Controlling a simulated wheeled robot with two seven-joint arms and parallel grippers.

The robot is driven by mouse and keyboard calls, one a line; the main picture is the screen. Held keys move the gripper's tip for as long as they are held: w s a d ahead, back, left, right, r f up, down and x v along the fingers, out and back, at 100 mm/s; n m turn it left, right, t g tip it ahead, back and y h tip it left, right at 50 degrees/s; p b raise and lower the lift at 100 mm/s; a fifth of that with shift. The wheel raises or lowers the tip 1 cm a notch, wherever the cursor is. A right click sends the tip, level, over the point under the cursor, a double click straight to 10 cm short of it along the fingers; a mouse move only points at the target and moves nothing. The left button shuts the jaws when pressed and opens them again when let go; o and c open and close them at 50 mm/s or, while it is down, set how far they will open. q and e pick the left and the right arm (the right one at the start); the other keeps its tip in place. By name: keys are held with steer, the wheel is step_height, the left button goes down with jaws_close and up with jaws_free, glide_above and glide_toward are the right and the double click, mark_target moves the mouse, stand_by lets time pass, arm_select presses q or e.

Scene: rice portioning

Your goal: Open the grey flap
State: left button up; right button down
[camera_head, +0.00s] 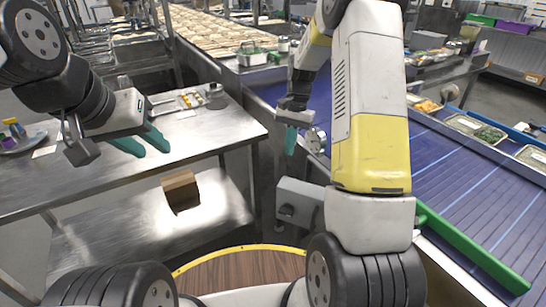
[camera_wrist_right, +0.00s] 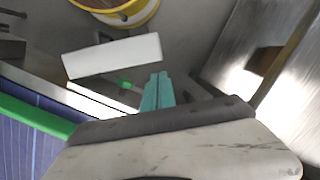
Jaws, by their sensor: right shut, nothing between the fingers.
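A grey box with a flat, light grey front or cover (camera_head: 300,203) is fixed low beside the conveyor. I take this cover to be the grey flap; it seems closed, though I cannot make out a hinge. It also shows in the right wrist view as a pale slab (camera_wrist_right: 112,57). My right gripper (camera_head: 291,140) points down above and behind the box, its teal fingers shut and empty. In the right wrist view the fingertips (camera_wrist_right: 158,88) appear close to the slab's lower right corner, but contact is not clear. My left gripper (camera_head: 141,143) is open and empty above the steel table.
The steel table (camera_head: 215,128) is on the left, with a brown box (camera_head: 181,190) on its lower shelf. The blue conveyor (camera_head: 450,185) runs along the right with a green edge rail (camera_head: 470,250). A round metal part (camera_head: 316,139) sits just right of my right gripper.

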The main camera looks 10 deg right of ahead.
mark_target(277, 198)
steer(key=shift+g, duration=0.3)
steer(key=w+x, duration=0.1)
steer(key=x, duration=0.7)
steer(key=w+x, duration=0.1)
steer(key=x, duration=0.4)
steer(key=shift+w+d+f, duration=0.3)
steer(key=shift+w+f, duration=0.05)
steer(key=shift+s+a, duration=0.4)
steer(key=shift+s, duration=0.1)
steer(key=s+a+n, duration=0.1)
steer(key=s, duration=0.1)
steer(key=s+a+n, duration=0.1)
steer(key=s+n, duration=0.1)
steer(key=s, duration=0.1)
steer(key=s+a+n+h, duration=0.1)
steer(key=s, duration=0.2)
steer(key=shift+a+n, duration=0.3)
steer(key=shift+a, duration=0.1)
steer(key=s+n+h, duration=0.1)
steer(key=s+n, duration=0.4)
steer(key=s, duration=0.6)
steer(key=shift+n+h, duration=0.3)
steer(key=shift+n, duration=0.1)
steer(key=shift+d, duration=0.15)
